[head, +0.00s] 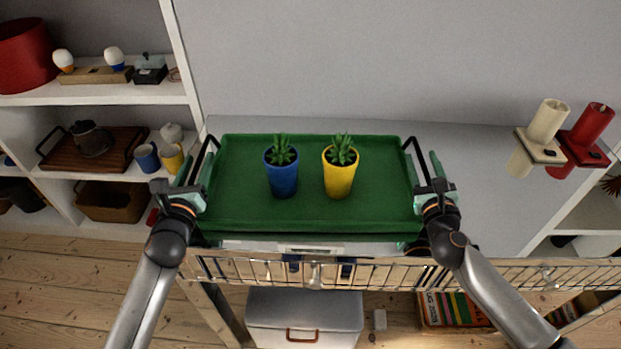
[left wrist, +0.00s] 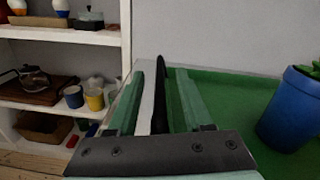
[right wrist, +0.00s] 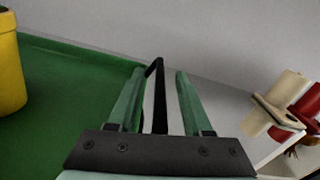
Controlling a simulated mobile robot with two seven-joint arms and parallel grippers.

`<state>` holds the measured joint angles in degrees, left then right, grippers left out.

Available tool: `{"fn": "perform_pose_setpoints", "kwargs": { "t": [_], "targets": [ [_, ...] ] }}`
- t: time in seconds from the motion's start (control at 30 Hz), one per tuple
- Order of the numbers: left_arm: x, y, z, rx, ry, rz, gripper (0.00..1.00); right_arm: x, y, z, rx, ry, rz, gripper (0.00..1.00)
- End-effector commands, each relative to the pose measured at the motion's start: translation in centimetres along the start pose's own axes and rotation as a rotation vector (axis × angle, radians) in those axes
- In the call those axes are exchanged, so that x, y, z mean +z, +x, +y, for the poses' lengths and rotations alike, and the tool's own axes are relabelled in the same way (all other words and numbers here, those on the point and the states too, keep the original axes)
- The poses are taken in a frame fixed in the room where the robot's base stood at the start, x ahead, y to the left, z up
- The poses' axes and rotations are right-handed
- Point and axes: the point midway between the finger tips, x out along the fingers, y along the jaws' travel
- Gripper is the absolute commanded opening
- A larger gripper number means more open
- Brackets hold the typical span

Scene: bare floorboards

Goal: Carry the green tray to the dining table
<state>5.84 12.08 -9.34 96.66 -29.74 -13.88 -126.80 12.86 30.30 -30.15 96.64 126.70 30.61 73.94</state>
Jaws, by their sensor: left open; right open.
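The green tray (head: 310,205) rests on a grey-white surface against the wall, with a black handle at each end. A blue pot with a plant (head: 282,175) and a yellow pot with a plant (head: 341,175) stand upright on it. My left gripper (head: 196,172) is open at the tray's left end; in the left wrist view its fingers (left wrist: 160,105) stand on either side of the black handle (left wrist: 160,90). My right gripper (head: 426,170) is open at the right end; in the right wrist view its fingers (right wrist: 158,105) flank the other handle (right wrist: 157,85). The dining table cannot be identified.
Cream and red candle-like objects (head: 548,120) on brackets stand at the right. A white shelf (head: 100,95) with cups and a brown tray is at the left. A metal rail (head: 390,275) runs along the front edge, with a white bin (head: 300,320) below.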

Motion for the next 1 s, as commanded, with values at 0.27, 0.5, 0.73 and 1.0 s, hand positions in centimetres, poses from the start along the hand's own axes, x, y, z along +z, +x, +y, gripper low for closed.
{"fn": "perform_pose_setpoints", "kwargs": {
  "t": [0.27, 0.5, 0.73, 1.0],
  "targets": [
    [-0.02, -0.04, 0.02, 0.0, 0.0, 0.0, 0.24, -0.01, -0.03, -0.01, 0.0, 0.0, 0.0, 0.24],
    [-0.03, -0.05, 0.02, 0.0, 0.0, 0.001, 0.0, -0.03, -0.04, -0.03, -0.001, -0.001, 0.0, 0.0],
    [-0.04, -0.05, 0.03, 0.001, 0.0, 0.001, 0.0, -0.04, -0.04, -0.06, -0.001, -0.002, 0.001, 0.0],
    [-0.05, -0.05, 0.04, 0.001, 0.0, 0.001, 0.0, -0.06, -0.04, -0.06, -0.001, -0.003, 0.001, 0.0]
  ]
}}
